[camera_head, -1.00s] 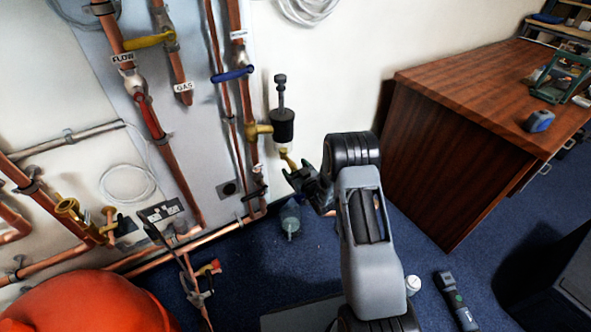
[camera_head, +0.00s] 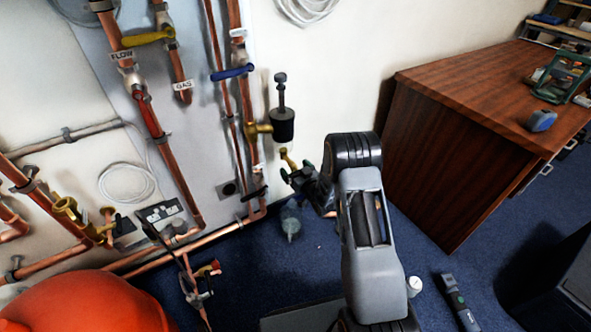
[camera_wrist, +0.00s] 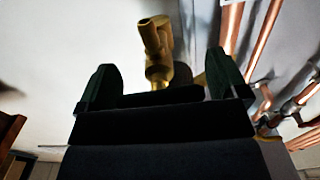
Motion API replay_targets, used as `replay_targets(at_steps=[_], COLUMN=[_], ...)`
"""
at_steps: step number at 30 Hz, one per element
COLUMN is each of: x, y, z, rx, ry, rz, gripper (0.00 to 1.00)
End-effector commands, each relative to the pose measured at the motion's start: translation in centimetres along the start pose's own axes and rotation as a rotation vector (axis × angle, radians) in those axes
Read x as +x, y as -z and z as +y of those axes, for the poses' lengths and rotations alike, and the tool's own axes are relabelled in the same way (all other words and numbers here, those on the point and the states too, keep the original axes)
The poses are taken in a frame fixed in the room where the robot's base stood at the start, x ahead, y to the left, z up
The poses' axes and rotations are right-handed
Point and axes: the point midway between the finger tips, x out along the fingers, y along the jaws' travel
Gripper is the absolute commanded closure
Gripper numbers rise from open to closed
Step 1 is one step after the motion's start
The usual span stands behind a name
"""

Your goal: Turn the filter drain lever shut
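The filter is a black cylinder (camera_head: 282,125) on a brass side fitting, beside the copper pipes on the wall. A brass drain piece (camera_head: 287,157) shows below it, just beyond my gripper (camera_head: 296,169). In the wrist view the brass drain piece (camera_wrist: 157,40) stands upright between the dark green fingers of my gripper (camera_wrist: 162,66), nearer the left-right middle than either finger. The fingers are spread, with space on both sides of it. A small bit of brass shows beside the right finger. I cannot tell which part is the lever or its angle.
A bottle (camera_head: 291,222) stands on the floor below. A wooden desk (camera_head: 455,150) is at right; a red rounded object (camera_head: 85,302) is at lower left.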

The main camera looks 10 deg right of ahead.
Motion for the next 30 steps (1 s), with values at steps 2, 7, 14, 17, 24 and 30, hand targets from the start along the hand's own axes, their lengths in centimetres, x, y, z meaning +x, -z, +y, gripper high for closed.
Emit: replay_targets(at_steps=[2,7,14,17,24,30], x=[0.0,0.0,-1.4,-3.2,-8.3,-11.5], y=[0.0,0.1,0.2,0.3,0.2,0.1], z=[0.0,0.0,0.1,0.1,0.1,0.0], rx=[-0.001,-0.003,-0.002,-0.001,0.0,0.0], ry=[0.0,0.0,-0.001,-0.003,-0.004,-0.002], rz=[0.001,0.002,0.0,-0.002,-0.002,-0.001], gripper=[0.0,0.0,0.0,0.0,0.0,0.0])
